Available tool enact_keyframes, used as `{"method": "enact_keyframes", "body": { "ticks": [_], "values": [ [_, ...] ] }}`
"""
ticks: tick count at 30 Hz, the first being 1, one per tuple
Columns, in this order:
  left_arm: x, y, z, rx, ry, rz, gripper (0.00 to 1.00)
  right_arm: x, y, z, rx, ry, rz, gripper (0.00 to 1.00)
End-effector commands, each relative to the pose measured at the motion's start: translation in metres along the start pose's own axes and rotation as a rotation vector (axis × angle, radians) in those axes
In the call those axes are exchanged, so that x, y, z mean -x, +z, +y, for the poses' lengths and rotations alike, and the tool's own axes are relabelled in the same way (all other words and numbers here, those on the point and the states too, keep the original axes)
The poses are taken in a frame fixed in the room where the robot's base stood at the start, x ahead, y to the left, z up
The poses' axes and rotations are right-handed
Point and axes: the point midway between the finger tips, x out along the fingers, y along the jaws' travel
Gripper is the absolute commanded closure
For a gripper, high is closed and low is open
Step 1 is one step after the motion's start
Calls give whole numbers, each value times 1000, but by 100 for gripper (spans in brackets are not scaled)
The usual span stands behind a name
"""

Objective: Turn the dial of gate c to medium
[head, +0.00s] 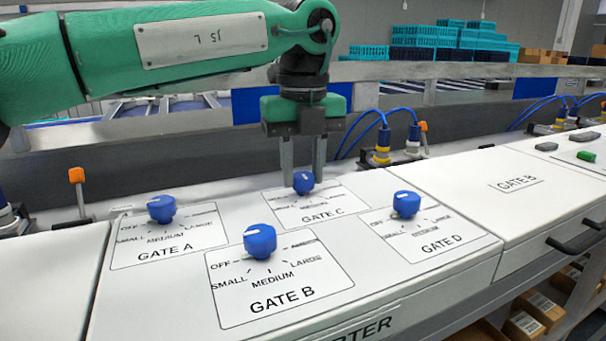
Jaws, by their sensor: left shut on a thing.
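The gate C dial (303,187) is a blue knob on a white label plate (345,207) marked GATE C, at the back middle of the sloped white panel. My left gripper (304,176) points down from above, with one finger on each side of this dial, shut on it. A small white mark shows on the dial's top. The fingers and the small print leave unclear which setting it points to. Part of the plate's lettering is hidden or too small to read. My right gripper is not in view.
Blue dials for gate A (161,209), gate B (260,241) and gate D (406,204) stand close around on the same panel (130,290). A metal rail (400,70) runs behind. Blue cables (372,119) and yellow connectors (382,146) stand behind the panel to the right.

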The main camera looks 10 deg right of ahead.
Motion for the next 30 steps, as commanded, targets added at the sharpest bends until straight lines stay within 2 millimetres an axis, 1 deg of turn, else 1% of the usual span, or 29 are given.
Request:
{"method": "enact_keyframes", "body": {
  "ticks": [3, 10, 23, 24, 26, 27, 30],
  "values": [
    [0, 1, 0, 52, -2, -3, 92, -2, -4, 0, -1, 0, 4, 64],
    [1, 1, 0, 104, -3, -3, 92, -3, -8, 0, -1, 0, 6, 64],
    [2, 1, 0, 113, -3, -3, 92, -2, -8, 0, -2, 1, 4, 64],
    [2, 1, 0, 113, -3, -3, 67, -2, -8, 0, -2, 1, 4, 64],
    [2, 1, 0, 113, -3, -3, 55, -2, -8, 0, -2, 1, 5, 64],
    [2, 1, 0, 113, -2, -2, 47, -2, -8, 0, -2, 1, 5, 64],
    [1, 0, 0, 112, -2, -2, 47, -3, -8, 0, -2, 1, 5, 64]
  ]
}}
